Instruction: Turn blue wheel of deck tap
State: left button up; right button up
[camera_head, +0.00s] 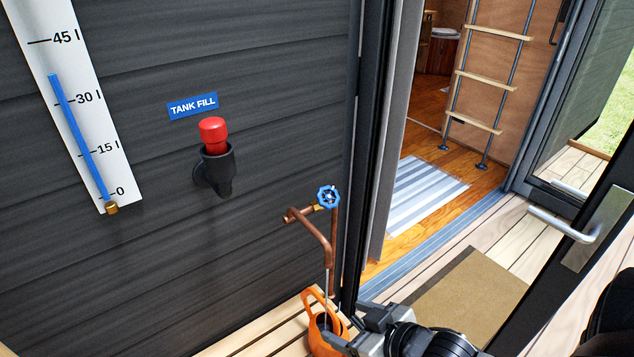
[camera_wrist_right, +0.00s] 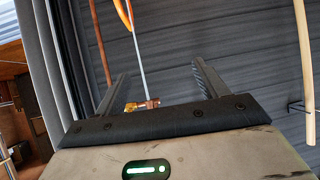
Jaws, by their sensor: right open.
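The blue wheel (camera_head: 329,197) sits on the copper deck tap (camera_head: 329,250) beside the dark door frame. A thin pale streak, like water, runs from the spout to the orange watering can (camera_head: 315,338) on the deck. My right gripper (camera_head: 347,324) is open at the lower middle, below the wheel in the picture and overlapping the can. The right wrist view shows its two fingers apart (camera_wrist_right: 160,72). Brass and copper tap parts (camera_wrist_right: 141,106) and the streak show beyond them, with part of the orange can (camera_wrist_right: 123,12). The blue wheel is not visible there. My left gripper is out of view.
A level gauge (camera_head: 75,105) with a blue bar and a red-capped tank fill (camera_head: 213,135) are on the dark wall to the left. The open doorway, a brown mat (camera_head: 465,305) and a glass door with a handle (camera_head: 565,225) are to the right.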

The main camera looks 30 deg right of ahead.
jog(key=w+d+r+t+p, duration=0.15)
jog(key=w+d+r, duration=0.25)
jog(key=d+r, duration=0.5)
jog(key=n, duration=0.1)
send_near(329, 196)
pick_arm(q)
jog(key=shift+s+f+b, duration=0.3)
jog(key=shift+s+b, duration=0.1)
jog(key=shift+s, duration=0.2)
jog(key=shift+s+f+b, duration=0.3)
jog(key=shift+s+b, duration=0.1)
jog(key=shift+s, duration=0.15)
pick_arm(e)
jog(key=shift+t, duration=0.25)
jog(key=x, duration=1)
jog(key=shift+w+f, duration=0.1)
jog(key=shift+f, duration=0.2)
